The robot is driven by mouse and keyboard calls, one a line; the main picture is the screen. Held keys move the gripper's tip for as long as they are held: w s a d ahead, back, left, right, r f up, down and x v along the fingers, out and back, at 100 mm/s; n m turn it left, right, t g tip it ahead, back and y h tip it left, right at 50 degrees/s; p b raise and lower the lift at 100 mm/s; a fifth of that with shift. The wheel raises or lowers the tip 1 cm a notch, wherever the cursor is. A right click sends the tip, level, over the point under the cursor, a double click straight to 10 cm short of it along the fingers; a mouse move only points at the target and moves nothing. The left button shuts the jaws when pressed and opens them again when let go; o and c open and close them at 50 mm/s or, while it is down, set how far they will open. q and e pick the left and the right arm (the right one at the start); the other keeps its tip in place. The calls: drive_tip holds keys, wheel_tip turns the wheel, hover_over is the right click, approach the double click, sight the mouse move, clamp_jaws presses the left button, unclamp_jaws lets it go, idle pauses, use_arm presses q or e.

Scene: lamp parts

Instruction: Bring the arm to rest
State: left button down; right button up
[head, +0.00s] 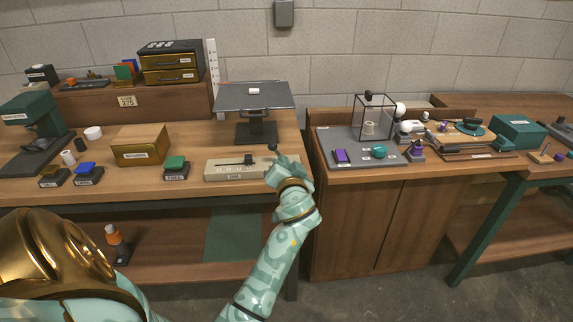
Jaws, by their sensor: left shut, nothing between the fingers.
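My left arm (265,270) reaches up from the bottom of the head view. Its gripper (280,160) is shut and empty at the right end of a beige panel (222,172) on the wooden bench. The panel carries a small black lever (248,159), to the left of the gripper. A small dark knob (272,147) shows just behind the fingers. The gripper overlaps the panel's right end; I cannot tell whether they touch. My right gripper is not in view.
A dark tilted stand (255,97) rises behind the panel. A grey mat (338,141) with a glass-sided case (372,112) lies on the right cabinet.

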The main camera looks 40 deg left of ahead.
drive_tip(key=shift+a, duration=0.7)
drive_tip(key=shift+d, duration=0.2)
